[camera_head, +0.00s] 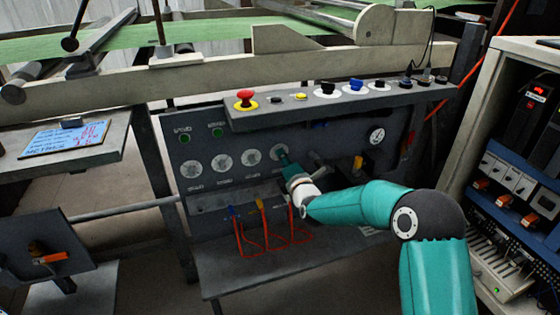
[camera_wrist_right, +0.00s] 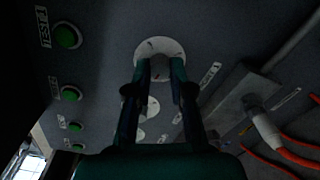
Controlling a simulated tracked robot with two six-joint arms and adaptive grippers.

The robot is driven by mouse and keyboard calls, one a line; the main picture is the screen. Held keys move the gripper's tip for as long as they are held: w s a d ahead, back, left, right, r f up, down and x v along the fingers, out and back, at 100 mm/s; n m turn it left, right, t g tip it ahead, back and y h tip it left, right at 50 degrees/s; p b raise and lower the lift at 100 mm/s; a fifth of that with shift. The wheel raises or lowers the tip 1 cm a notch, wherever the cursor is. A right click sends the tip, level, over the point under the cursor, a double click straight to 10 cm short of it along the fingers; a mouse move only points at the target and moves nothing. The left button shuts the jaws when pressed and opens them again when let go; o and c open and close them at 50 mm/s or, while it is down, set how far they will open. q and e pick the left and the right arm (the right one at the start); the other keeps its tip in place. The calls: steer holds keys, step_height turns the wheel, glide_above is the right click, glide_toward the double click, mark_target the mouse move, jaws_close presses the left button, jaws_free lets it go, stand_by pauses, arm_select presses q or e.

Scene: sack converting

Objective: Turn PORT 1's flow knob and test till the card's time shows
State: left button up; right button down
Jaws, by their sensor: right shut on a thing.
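The upright grey panel (camera_head: 215,195) carries a row of pale round dials, and my right gripper (camera_head: 284,156) is at the rightmost one. In the right wrist view its two fingers (camera_wrist_right: 160,68) close around a flow knob at the middle of a pale dial (camera_wrist_right: 147,46). The fingers hide most of the knob, and I cannot read its port number. Green test buttons (camera_wrist_right: 67,36) line the left of that view; one green button (camera_head: 217,132) also shows in the head view. A blue-and-white card (camera_head: 65,139) lies on the left table, its writing too small to read. My left gripper is out of view.
A ledge above the panel holds a red mushroom button (camera_head: 246,95) and several knobs. Orange hoses (camera_head: 263,225) loop below the dials. A round gauge (camera_head: 376,136) sits right of my gripper. An equipment rack (camera_head: 520,170) stands at the far right.

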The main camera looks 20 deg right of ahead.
steer(key=shift+a+f, duration=0.4)
steer(key=shift+a, duration=0.05)
steer(key=c, duration=1)
jaws_free()
steer(key=shift+d, duration=0.1)
steer(key=shift+c, duration=0.2)
steer(key=shift+d+r, duration=0.1)
steer(key=shift+r, duration=0.1)
steer(key=shift+d, duration=0.1)
steer(key=s, duration=1.2)
steer(key=shift+r, duration=0.1)
